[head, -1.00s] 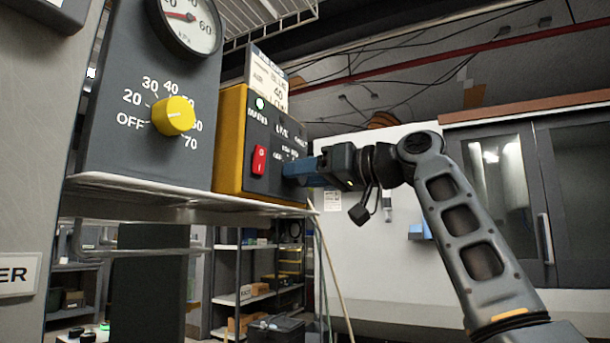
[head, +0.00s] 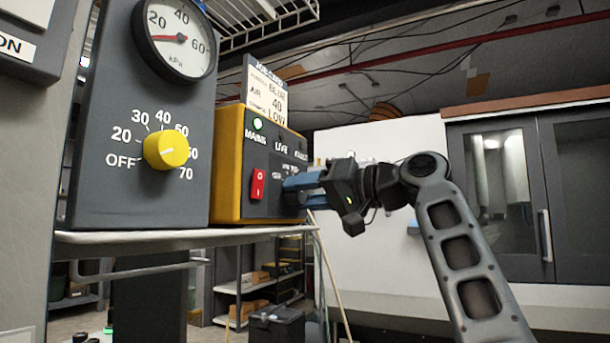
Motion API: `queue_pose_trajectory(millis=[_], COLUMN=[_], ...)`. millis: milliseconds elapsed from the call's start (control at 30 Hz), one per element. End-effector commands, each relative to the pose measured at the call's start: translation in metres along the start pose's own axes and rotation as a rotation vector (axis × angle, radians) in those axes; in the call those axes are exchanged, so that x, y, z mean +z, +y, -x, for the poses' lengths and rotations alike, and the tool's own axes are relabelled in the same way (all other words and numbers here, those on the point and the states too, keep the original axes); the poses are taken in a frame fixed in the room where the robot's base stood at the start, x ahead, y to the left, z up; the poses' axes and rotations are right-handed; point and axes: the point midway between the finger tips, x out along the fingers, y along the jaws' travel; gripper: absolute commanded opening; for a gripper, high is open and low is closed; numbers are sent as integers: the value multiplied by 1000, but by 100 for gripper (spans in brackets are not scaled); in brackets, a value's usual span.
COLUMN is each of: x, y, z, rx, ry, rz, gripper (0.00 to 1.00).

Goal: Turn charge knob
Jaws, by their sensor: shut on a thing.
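The charge unit is a yellow box with a dark front panel (head: 262,205), standing on a shelf. Its panel carries a lit green MAINS lamp (head: 257,125), a red rocker switch (head: 258,184), and small LIVE and fault labels. My gripper (head: 300,186), with blue fingers, is at the right part of this panel, right of the red switch. It is shut on a knob there. The fingers hide the knob and most of the scale around it, so its setting cannot be read.
Left of the unit, a grey panel (head: 120,195) bears a yellow air knob (head: 166,150) and a kPa gauge (head: 178,38). A card (head: 267,92) stands above the unit, reading BLUE, 40 and LOW. The white shelf edge (head: 180,239) runs below. Grey cabinets (head: 500,190) stand right.

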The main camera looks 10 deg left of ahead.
Motion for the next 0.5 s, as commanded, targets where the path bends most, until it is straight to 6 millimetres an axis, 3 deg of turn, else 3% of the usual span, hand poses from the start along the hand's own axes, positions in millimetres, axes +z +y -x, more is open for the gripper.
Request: queue_pose_trajectory(millis=[500], x=[-2], y=[0], z=[0], rx=[5], ry=[-16], rz=[-296], gripper=[13])
